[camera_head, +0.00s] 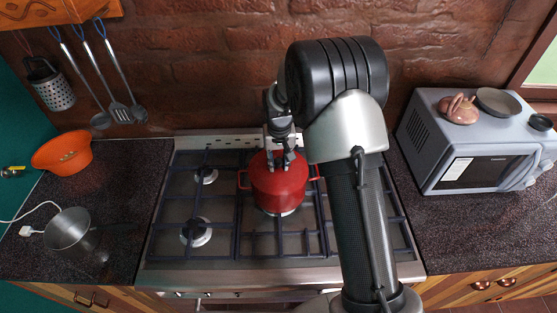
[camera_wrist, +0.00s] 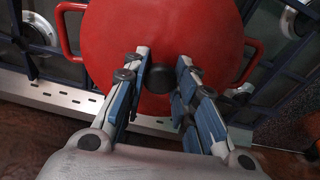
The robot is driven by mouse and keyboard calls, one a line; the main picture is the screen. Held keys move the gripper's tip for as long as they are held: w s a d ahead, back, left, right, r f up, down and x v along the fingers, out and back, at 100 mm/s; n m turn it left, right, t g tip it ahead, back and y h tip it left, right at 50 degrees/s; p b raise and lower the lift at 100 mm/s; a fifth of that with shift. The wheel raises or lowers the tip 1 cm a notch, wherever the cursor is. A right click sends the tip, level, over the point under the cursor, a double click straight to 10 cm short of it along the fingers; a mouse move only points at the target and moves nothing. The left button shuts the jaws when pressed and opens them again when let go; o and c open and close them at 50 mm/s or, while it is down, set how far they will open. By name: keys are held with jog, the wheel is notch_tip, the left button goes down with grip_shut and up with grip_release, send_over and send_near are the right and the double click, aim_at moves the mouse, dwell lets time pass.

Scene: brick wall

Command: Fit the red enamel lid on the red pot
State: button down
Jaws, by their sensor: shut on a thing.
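The red pot (camera_head: 280,192) stands on the stove, with a red loop handle on each side. The red enamel lid (camera_wrist: 165,25) fills the middle of the wrist view, over the pot. One pot handle (camera_wrist: 66,30) shows beyond its left edge and another at its right. My gripper (camera_head: 281,160) is above the pot, pointing down. In the wrist view its fingers (camera_wrist: 166,68) are closed around the lid's dark knob. From the head view no clear gap shows between lid and pot, but I cannot tell whether the lid is fully seated. The fingers hide part of the lid.
The gas stove (camera_head: 160,262) has raised dark grates around the pot. An orange colander (camera_head: 62,152) and a metal saucepan (camera_head: 70,230) are on the left counter. A microwave (camera_head: 470,150) stands at the right. Utensils (camera_head: 118,110) hang on the brick wall behind.

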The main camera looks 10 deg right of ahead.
aim_at(279, 164)
jog(key=shift+s+f, duration=0.2)
jog(key=shift+f, duration=0.15)
jog(key=c, duration=1.2)
grip_release()
jog(key=shift+w+f, duration=0.1)
jog(key=shift+s+a+r, duration=0.1)
jog(key=shift+s+r, duration=0.1)
jog(key=shift+r, duration=1.85)
jog(key=shift+s+d+r, duration=0.1)
jog(key=shift+s+r, duration=0.1)
jog(key=shift+r, duration=1.8)
jog(key=shift+s+a+r, duration=0.1)
jog(key=shift+s+r, duration=0.1)
jog(key=shift+r, duration=1.85)
jog(key=shift+s, duration=0.1)
